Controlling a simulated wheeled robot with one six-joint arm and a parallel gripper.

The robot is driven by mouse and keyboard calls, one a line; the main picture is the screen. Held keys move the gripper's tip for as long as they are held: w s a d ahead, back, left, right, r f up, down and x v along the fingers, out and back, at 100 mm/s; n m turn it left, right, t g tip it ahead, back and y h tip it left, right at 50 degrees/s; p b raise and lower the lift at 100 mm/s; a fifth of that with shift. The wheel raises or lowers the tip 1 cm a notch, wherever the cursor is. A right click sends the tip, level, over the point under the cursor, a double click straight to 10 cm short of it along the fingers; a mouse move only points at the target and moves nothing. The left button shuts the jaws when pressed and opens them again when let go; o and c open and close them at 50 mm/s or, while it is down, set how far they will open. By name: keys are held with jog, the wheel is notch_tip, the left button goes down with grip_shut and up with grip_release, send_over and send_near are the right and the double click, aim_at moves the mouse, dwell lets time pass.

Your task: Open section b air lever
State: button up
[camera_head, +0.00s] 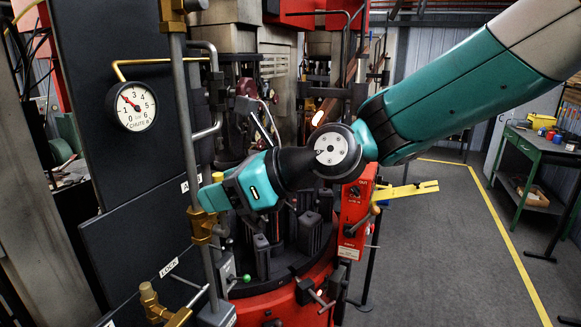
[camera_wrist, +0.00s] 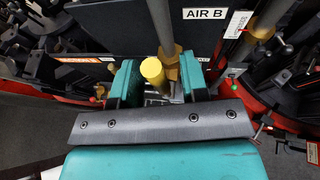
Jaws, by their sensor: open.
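The AIR B sign (camera_wrist: 205,14) is on a dark panel at the top of the wrist view; in the head view my gripper partly covers a label (camera_head: 188,186) there. A lever with a yellow end (camera_wrist: 153,72) shows between the two teal fingers of my gripper (camera_wrist: 160,80). The yellow end also shows in the head view (camera_head: 217,177), beside my gripper (camera_head: 208,195). A brass valve (camera_head: 202,224) sits on a grey vertical pipe just below the gripper; brass also shows behind the yellow end in the wrist view (camera_wrist: 172,67). The gripper is open; contact with the lever cannot be told.
A gauge (camera_head: 131,106) hangs on the dark panel at left. A LOCK label (camera_head: 169,267) and another brass fitting (camera_head: 160,305) are lower down. The red-based machine (camera_head: 290,295) stands behind the gripper. Open floor (camera_head: 440,260) and a green bench (camera_head: 540,150) lie at right.

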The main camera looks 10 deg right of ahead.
jog(key=b+v, duration=0.4)
jog(key=v, duration=1.3)
jog(key=shift+b, duration=0.3)
jog(key=shift+s, duration=0.1)
jog(key=s+d+f+n+g+h+b, duration=0.2)
jog(key=s+f+n, duration=0.5)
jog(key=f+n, duration=0.6)
jog(key=s+d+f+n+g+h+b, duration=0.2)
jog(key=s+f+n+h+b, duration=0.4)
jog(key=f+n, duration=0.7)
jog(key=s+d+n+b, duration=0.1)
jog(key=s+n, duration=0.1)
jog(key=shift+d+f+n+h, duration=0.25)
jog(key=shift+d+n+h, duration=0.1)
jog(key=shift+n+h, duration=0.05)
jog(key=shift+s, duration=0.1)
